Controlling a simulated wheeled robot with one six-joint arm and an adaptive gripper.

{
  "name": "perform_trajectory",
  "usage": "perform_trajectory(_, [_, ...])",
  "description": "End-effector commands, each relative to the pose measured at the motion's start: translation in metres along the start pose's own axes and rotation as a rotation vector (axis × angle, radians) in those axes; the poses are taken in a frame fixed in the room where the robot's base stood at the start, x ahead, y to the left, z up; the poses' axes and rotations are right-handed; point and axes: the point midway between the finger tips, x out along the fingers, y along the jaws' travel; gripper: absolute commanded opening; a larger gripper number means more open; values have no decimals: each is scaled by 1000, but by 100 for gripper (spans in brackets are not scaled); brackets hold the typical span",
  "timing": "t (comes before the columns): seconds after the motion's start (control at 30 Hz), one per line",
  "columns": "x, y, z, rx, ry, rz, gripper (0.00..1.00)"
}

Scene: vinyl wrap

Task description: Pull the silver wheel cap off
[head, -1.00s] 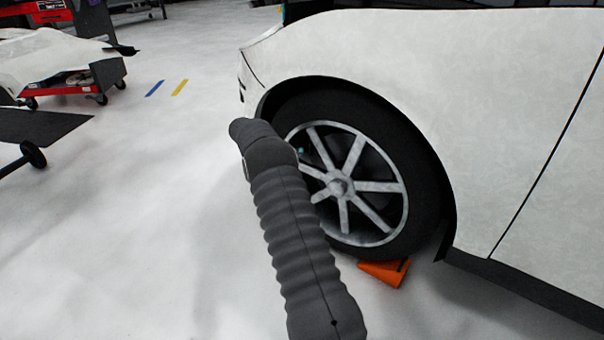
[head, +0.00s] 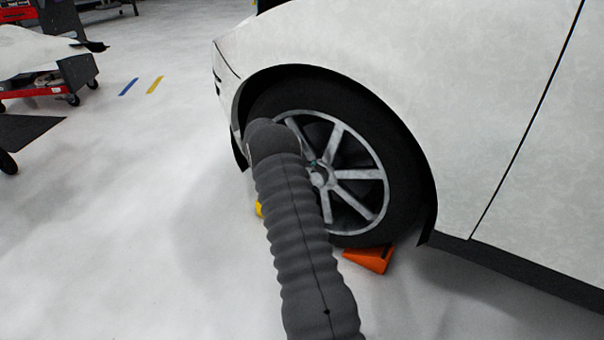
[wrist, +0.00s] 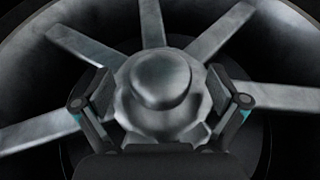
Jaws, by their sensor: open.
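The silver wheel cap (wrist: 160,85) is a rounded knob at the hub of the silver spoked wheel. It fills the middle of the wrist view, and the head view shows it small at the hub (head: 319,178). My gripper (wrist: 161,97) is open, with one finger on each side of the cap. The fingers look close to its sides, but I cannot tell whether they touch.
The wheel sits in the arch of a white car (head: 430,90). An orange wedge (head: 368,259) lies on the floor under the tyre, and a bit of yellow (head: 259,209) shows behind my arm.

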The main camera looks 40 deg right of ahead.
Motion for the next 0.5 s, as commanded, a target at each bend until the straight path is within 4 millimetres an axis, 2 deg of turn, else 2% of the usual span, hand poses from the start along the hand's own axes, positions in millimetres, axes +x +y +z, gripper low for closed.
perform_trajectory(0.2, [17, 0, 0, 0, -1, -1, 97])
perform_trajectory(0.5, [19, 0, 0, 0, -1, 0, 97])
